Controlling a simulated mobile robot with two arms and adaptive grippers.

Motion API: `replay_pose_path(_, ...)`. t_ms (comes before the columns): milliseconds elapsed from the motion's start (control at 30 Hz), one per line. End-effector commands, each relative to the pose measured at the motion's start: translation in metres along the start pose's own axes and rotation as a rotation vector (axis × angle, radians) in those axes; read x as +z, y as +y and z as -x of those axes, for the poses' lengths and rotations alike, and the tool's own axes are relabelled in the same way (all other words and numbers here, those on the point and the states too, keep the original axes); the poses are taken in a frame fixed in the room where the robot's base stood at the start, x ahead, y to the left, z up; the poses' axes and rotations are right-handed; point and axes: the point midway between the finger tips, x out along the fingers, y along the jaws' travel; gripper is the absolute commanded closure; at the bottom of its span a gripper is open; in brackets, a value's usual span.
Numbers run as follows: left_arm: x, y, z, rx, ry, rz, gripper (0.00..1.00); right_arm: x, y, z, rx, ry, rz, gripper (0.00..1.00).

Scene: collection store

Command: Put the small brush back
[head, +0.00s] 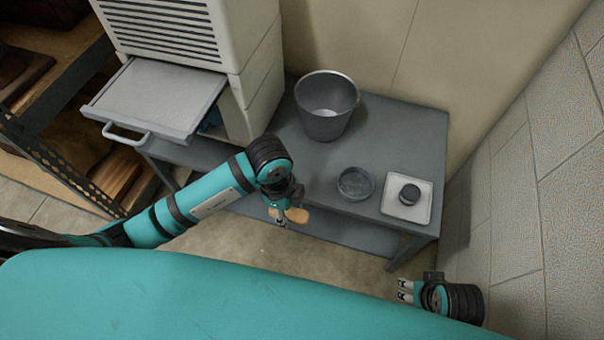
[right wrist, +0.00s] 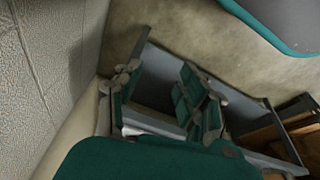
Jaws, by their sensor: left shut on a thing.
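The small brush (head: 297,215) shows as a tan wooden piece in the head view. It is held in the air in front of the table's front edge, at the end of my left arm. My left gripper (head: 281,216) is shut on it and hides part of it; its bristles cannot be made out. My right gripper (head: 404,290) is low at the right, apart from the table and empty. In the right wrist view its fingers (right wrist: 160,92) stand wide apart.
A grey table (head: 300,153) carries a metal bucket (head: 327,108), a shallow round dish (head: 356,183) and a white tray (head: 424,211) with a dark round object (head: 409,194). A pale cabinet (head: 240,40) has a drawer (head: 155,98) pulled out. Walls close the right side.

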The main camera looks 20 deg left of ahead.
Motion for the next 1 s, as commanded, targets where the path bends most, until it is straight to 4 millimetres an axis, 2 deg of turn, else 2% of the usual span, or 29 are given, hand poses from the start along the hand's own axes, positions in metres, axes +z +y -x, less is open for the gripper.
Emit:
replay_pose_path(167, 0.008, -0.04, -0.004, -0.006, 0.0, 0.013, 0.93, -0.003, 0.001, 0.024, 0.002, 0.016, -0.002, 0.6)
replay_pose_path(400, 0.021, -0.103, -0.009, -0.003, 0.002, 0.01, 0.93, -0.003, 0.003, 0.071, 0.007, 0.041, -0.004, 0.6)
replay_pose_path(500, 0.027, -0.126, -0.011, -0.002, 0.002, 0.01, 0.93, 0.0, 0.002, 0.063, 0.007, 0.035, -0.004, 0.6)
replay_pose_path(667, 0.032, -0.147, -0.011, -0.001, 0.001, 0.008, 0.93, 0.001, 0.002, 0.058, 0.007, 0.036, -0.004, 0.6)
replay_pose_path(767, 0.033, -0.151, -0.013, 0.001, 0.002, 0.007, 0.93, 0.001, 0.002, 0.057, 0.007, 0.037, -0.004, 0.6)
replay_pose_path(900, 0.035, -0.151, -0.035, 0.002, 0.002, 0.007, 0.93, 0.0, 0.002, 0.048, 0.006, 0.051, -0.004, 0.6)
replay_pose_path(1000, 0.036, -0.151, -0.04, 0.0, 0.001, 0.007, 0.93, -0.021, -0.001, 0.049, 0.002, 0.143, -0.001, 0.6)
